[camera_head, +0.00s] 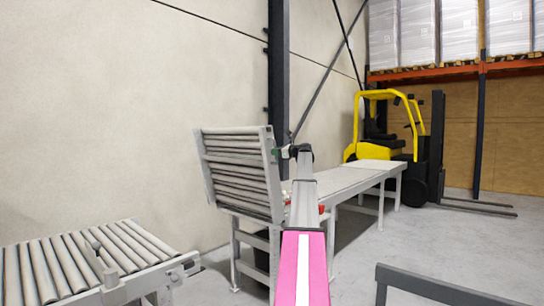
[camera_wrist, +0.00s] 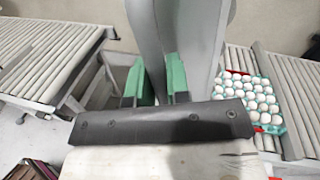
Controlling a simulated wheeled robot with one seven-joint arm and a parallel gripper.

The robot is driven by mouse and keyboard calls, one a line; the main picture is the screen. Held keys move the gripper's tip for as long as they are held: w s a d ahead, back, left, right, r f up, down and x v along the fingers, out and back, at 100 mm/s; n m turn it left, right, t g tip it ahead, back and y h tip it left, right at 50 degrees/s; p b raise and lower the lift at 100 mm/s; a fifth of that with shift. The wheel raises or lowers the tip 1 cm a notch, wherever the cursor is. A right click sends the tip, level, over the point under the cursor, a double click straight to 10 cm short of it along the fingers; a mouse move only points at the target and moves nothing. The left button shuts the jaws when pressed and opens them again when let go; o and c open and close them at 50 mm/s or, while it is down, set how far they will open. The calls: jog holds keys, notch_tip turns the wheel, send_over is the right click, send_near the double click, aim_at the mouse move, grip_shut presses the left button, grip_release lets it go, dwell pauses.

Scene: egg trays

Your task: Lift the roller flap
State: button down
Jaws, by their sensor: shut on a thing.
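The roller flap (camera_head: 240,170) stands steeply tilted up in the head view, with its grey rollers facing left. My gripper (camera_head: 290,151) is at the flap's upper right edge, at the end of my outstretched arm. In the wrist view my gripper (camera_wrist: 154,85) has its two green finger pads on either side of a grey side plate of the flap (camera_wrist: 182,45), and is shut on it. The exact contact at the fingertips is partly hidden.
A roller conveyor (camera_head: 85,262) stands at the lower left, with a gap before the flap's stand. A tray of white eggs (camera_wrist: 278,122) lies on the line at right. A pale table (camera_head: 345,180) and yellow forklift (camera_head: 375,150) stand behind.

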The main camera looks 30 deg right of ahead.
jog(key=shift+f, duration=0.15)
jog(key=c, duration=1.1)
grip_release()
jog(key=shift+a, duration=0.1)
jog(key=v, duration=1.1)
jog(key=shift+w, duration=0.15)
